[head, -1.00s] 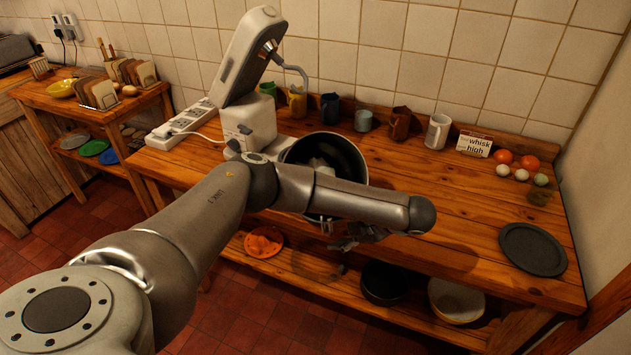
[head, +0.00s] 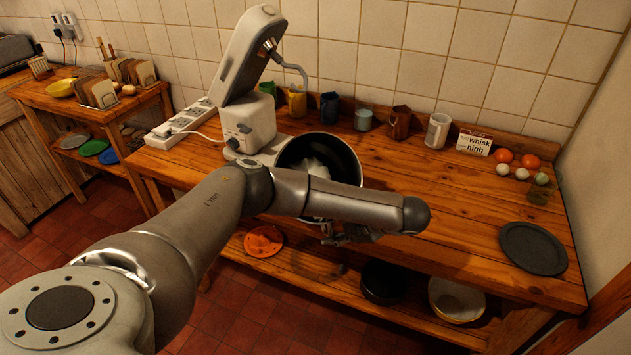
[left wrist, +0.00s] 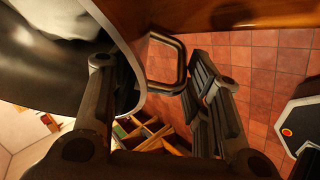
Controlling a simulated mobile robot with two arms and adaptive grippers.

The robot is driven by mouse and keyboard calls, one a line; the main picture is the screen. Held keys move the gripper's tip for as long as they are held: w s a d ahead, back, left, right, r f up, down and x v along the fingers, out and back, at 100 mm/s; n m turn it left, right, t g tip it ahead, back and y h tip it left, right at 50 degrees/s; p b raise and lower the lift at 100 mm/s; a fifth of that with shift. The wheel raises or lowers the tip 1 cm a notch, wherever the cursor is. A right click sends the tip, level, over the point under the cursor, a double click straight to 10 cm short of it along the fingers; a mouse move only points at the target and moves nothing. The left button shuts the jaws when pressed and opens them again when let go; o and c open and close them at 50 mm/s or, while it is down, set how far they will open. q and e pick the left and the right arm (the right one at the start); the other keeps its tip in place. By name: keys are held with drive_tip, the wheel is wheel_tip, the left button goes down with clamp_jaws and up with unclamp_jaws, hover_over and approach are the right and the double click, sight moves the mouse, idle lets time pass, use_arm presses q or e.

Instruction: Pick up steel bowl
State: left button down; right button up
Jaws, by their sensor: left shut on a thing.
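My left gripper (head: 348,235) is at the bowl's near side, partly hidden under the arm. In the left wrist view the bowl (left wrist: 45,75) fills the upper left, and a loop handle (left wrist: 178,62) sticks out from its rim. The left gripper (left wrist: 155,85) is shut on the bowl at its rim and handle side. My right gripper is not in view.
The mixer (head: 248,125), its head raised, stands close behind the bowl. Several mugs (head: 363,119) line the wall. A dark plate (head: 533,248) lies at the right, with eggs and tomatoes (head: 503,156) behind it. The worktop between bowl and plate is clear.

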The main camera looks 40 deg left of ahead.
use_arm(q)
drive_tip(key=shift+a+r, duration=0.15)
drive_tip(key=shift+w, duration=0.1)
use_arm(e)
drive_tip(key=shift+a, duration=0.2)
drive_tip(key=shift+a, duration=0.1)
